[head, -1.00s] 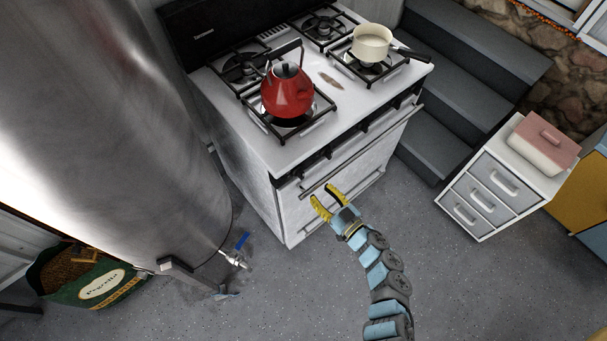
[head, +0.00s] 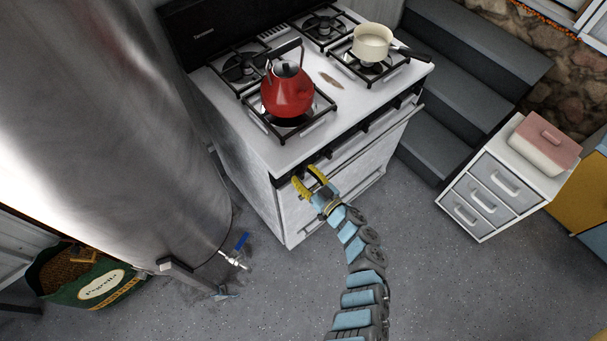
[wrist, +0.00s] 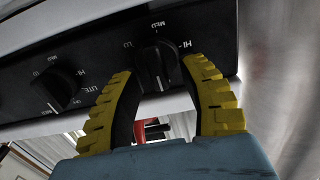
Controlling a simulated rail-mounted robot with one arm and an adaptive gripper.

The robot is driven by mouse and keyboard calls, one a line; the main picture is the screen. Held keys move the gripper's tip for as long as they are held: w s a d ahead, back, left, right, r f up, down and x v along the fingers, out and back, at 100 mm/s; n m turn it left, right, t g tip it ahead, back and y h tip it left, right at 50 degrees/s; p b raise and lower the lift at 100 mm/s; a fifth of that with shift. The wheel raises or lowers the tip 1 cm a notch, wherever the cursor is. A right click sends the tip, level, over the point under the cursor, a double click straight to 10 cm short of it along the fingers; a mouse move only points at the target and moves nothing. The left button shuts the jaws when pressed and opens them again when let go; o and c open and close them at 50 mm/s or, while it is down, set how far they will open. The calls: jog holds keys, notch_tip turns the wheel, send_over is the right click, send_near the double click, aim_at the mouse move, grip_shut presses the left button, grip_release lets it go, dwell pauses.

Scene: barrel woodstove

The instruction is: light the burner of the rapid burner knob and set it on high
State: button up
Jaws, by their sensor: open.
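The white gas stove (head: 340,100) has a dark front panel with knobs. In the head view my gripper (head: 305,180), with yellow fingers, is open at the left end of this panel. In the wrist view a black knob (wrist: 157,64) lies between the spread fingers (wrist: 159,76); whether they touch it I cannot tell. Upside-down LO, MED and HI marks surround the knob. Its white line points down in the picture, away from them. A second knob (wrist: 58,90) is at the left. No knob can be read as "rapid". No flame is visible.
A red kettle (head: 287,92) sits on the front left burner and a cream pan (head: 372,43) on the right. A large metal tank (head: 130,130) stands left of the stove. A white drawer unit (head: 490,190) is at the right.

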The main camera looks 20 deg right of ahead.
jog(key=shift+c, duration=0.2)
grip_shut()
jog(key=shift+f+n+b, duration=0.15)
jog(key=shift+n+b, duration=0.2)
jog(key=shift+n, duration=0.05)
jog(key=n+b, duration=0.2)
jog(key=n, duration=0.1)
jog(key=n+b, duration=0.1)
jog(key=b, duration=0.1)
jog(key=shift+s+a+f+n, duration=0.15)
jog(key=shift+a+f+n, duration=0.1)
jog(key=shift+n, duration=0.05)
jog(key=n+b, duration=0.2)
jog(key=n, duration=0.1)
jog(key=shift+a+b, duration=0.15)
jog(key=shift+b, duration=0.25)
jog(key=shift+n+b, duration=0.9)
jog(key=shift+n, duration=0.3)
jog(key=shift+r, duration=0.1)
